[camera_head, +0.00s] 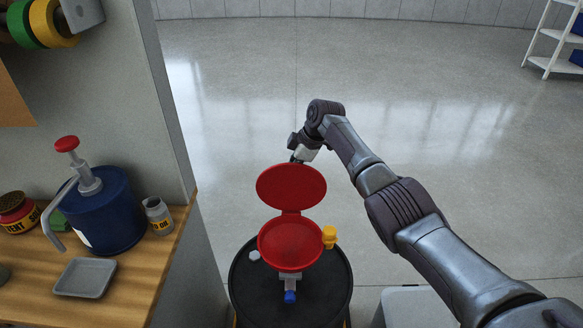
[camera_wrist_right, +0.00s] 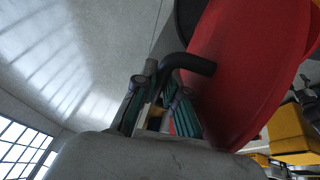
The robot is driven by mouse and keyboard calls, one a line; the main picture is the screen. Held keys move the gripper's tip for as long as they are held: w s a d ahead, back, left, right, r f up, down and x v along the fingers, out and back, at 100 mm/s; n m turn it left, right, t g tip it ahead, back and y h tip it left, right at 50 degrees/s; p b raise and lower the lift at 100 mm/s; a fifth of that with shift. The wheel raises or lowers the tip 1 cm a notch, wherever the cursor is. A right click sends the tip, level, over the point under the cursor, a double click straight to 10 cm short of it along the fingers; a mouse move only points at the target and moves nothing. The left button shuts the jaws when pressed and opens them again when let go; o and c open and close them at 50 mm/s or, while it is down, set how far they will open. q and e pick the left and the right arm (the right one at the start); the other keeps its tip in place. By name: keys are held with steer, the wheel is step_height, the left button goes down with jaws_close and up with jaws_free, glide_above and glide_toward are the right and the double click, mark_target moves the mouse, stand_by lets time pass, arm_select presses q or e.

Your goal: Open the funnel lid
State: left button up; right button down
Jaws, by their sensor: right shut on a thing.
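The red funnel (camera_head: 290,246) sits on top of a black drum (camera_head: 320,290). Its round red lid (camera_head: 291,186) is raised and stands up behind the funnel's mouth, joined to it by a narrow hinge strip. My right gripper (camera_head: 297,157) is at the far side of the lid's upper edge. In the right wrist view the lid (camera_wrist_right: 240,70) fills the right side. A black bent handle (camera_wrist_right: 198,64) comes out of the lid and runs between the fingers of my right gripper (camera_wrist_right: 160,105), which are shut on it. My left gripper is not in view.
A yellow cap (camera_head: 329,237) is at the funnel's right. A wooden workbench (camera_head: 120,295) at the left holds a blue pump container (camera_head: 105,210), a grey tray (camera_head: 85,278) and small cans. A white shelf (camera_head: 550,40) stands far right. The floor behind the drum is clear.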

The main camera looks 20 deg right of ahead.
steer(key=c, duration=1.5)
jaws_free()
steer(key=v, duration=1.2)
steer(key=shift+s+a, duration=0.1)
steer(key=shift+a, duration=0.05)
